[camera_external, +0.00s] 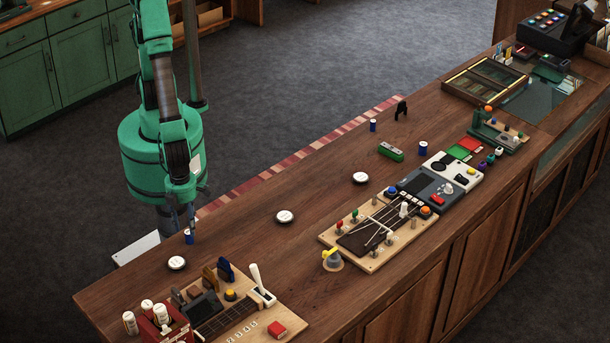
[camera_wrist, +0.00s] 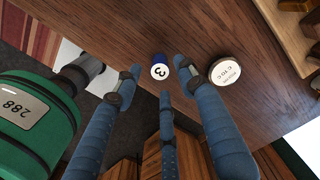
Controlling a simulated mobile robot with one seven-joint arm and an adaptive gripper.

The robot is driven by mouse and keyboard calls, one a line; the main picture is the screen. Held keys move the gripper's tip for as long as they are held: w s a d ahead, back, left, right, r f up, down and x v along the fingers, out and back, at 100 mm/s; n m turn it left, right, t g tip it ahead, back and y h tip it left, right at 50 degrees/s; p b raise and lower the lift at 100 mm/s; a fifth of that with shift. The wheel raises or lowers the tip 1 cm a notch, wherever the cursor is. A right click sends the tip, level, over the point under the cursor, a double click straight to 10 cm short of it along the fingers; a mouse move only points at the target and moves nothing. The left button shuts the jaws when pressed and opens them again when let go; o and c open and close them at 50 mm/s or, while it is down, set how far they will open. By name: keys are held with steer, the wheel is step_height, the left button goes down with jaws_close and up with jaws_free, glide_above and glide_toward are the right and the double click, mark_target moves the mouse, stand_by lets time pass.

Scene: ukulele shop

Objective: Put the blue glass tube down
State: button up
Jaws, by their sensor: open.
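The blue glass tube (camera_external: 188,237) stands upright on the wooden counter near its left edge. In the wrist view the tube (camera_wrist: 160,67) shows a white top marked 3. My gripper (camera_external: 186,212) is just above the tube, pointing down. In the wrist view its blue-grey fingers (camera_wrist: 156,76) are spread open, with the tube between and just beyond the tips. No finger is clearly touching it. Two similar blue tubes stand farther along the counter, one near the edge (camera_external: 373,125) and one more inward (camera_external: 423,148).
A white round disc (camera_external: 177,263) lies beside the tube and also shows in the wrist view (camera_wrist: 226,71). More discs (camera_external: 285,216) (camera_external: 360,178) lie along the counter. A wooden board with a ukulele neck and blocks (camera_external: 230,310) is nearer the camera. Bare wood (camera_external: 240,240) lies right of the tube.

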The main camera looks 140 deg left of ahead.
mark_target(188, 232)
step_height(188, 232, up, 8)
stand_by(0.4)
stand_by(0.5)
steer(key=s+a+r+n+t, duration=0.1)
steer(key=s+a+r+n, duration=0.1)
steer(key=a+r+n, duration=0.55)
steer(key=s+a+r+n+t, duration=0.2)
steer(key=a+r, duration=0.3)
steer(key=r, duration=0.6)
steer(key=s+a+r+n+t, duration=0.2)
steer(key=s+a+r+n, duration=0.7)
steer(key=s, duration=0.3)
steer(key=shift+a+r+n+t, duration=0.2)
steer(key=shift+a+n+t, duration=0.1)
steer(key=shift+a+n, duration=0.4)
steer(key=shift+s, duration=0.1)
